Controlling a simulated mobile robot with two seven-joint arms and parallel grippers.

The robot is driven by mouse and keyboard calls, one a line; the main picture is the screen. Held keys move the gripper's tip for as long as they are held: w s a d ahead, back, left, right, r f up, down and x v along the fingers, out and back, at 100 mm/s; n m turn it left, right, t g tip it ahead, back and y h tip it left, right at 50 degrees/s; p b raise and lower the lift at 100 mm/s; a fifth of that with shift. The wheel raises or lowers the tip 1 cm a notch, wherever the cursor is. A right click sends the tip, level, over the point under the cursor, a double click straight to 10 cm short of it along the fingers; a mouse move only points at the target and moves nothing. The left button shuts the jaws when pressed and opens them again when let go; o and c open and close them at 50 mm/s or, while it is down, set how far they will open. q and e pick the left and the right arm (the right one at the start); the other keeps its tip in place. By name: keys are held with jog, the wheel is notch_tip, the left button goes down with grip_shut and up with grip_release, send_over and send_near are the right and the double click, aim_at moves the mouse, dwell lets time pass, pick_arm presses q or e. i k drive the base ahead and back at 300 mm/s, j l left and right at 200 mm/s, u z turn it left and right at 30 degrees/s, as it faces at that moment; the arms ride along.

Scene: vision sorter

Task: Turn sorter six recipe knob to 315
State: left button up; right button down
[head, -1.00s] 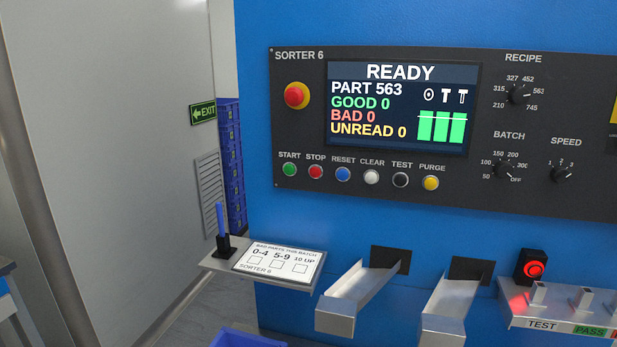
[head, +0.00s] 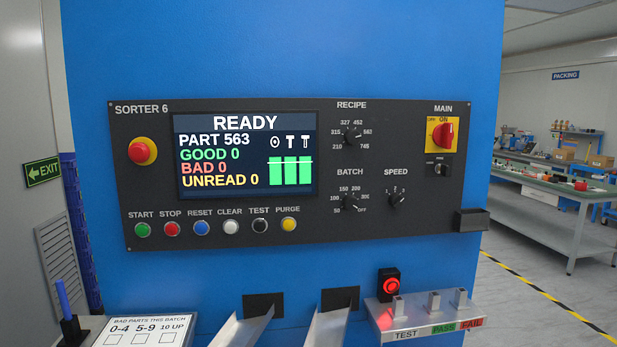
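The black recipe knob (head: 352,137) sits under the RECIPE label on the dark panel of sorter six (head: 328,230). Marks 210, 315, 327, 452, 563 and 745 surround it. Its pointer appears turned to the upper right, near 563. The 315 mark is at its left. The screen (head: 245,155) reads READY, PART 563, GOOD 0, BAD 0, UNREAD 0. Neither gripper shows in the head view.
The batch knob (head: 350,201) and speed knob (head: 396,200) are below. A red main switch (head: 442,134) is at right, a red stop button (head: 142,151) at left. Metal chutes (head: 327,329) and a test shelf (head: 430,320) jut out below the panel.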

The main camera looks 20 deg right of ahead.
aim_at(352, 136)
jog(key=z, duration=0.55)
jog(key=l+z, duration=0.15)
jog(key=z, duration=0.2)
jog(key=l+z, duration=0.15)
jog(key=z, duration=0.2)
jog(key=l+z, duration=0.1)
jog(key=z, duration=0.25)
jog(key=i+l, duration=0.1)
jog(key=l, duration=0.15)
jog(key=i+l, duration=0.15)
